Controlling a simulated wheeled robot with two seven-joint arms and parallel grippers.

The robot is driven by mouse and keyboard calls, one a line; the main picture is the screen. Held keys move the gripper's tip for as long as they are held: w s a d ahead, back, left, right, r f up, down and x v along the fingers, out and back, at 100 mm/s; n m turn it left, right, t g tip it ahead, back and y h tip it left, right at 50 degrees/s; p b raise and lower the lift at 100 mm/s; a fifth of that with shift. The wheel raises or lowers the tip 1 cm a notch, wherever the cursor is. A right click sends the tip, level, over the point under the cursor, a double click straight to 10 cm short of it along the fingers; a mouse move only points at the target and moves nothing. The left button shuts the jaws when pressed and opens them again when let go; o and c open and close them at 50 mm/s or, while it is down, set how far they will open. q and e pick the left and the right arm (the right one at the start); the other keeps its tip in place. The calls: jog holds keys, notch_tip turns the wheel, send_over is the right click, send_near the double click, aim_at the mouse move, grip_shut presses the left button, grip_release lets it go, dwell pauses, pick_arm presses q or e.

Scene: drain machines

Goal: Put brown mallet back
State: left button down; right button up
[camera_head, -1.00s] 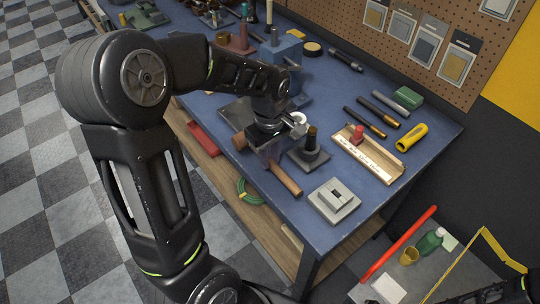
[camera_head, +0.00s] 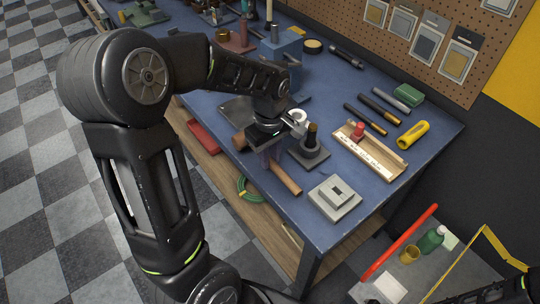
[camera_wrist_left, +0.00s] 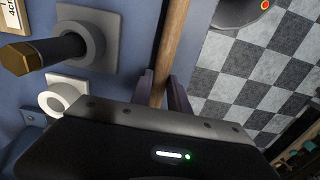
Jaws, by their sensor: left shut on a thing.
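The brown mallet lies across the blue workbench's front edge in the head view, and its wooden handle (camera_head: 286,179) points down and right. A brown end (camera_head: 238,143) shows left of my gripper. My left gripper (camera_head: 269,156) is shut on the handle from above. In the left wrist view, the handle (camera_wrist_left: 171,35) runs up between the two fingers (camera_wrist_left: 164,92). The handle's middle is hidden by the gripper. I cannot tell whether the mallet touches the bench.
A dark post on a square base (camera_head: 309,148) stands close right of my gripper. A grey stepped block (camera_head: 334,197) sits near the handle's end. A wooden tray (camera_head: 369,152), several dark tools and a yellow tool (camera_head: 413,135) lie further right.

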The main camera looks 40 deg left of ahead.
pick_arm(q)
jog(key=shift+r, duration=0.2)
jog(key=shift+w+r+g+p, duration=0.15)
jog(key=shift+g+p, duration=0.15)
jog(key=shift+p, duration=0.4)
jog(key=shift+w+r+g+y+p, duration=0.1)
jog(key=shift+r+g+y+p, duration=0.25)
jog(key=shift+g+p, duration=0.65)
jog(key=shift+d+f, duration=0.1)
jog(key=shift+f, duration=0.65)
jog(key=c, duration=0.7)
grip_release()
jog(key=shift+r, duration=0.1)
jog(key=shift+b+v, duration=0.55)
jog(key=shift+v, duration=2.35)
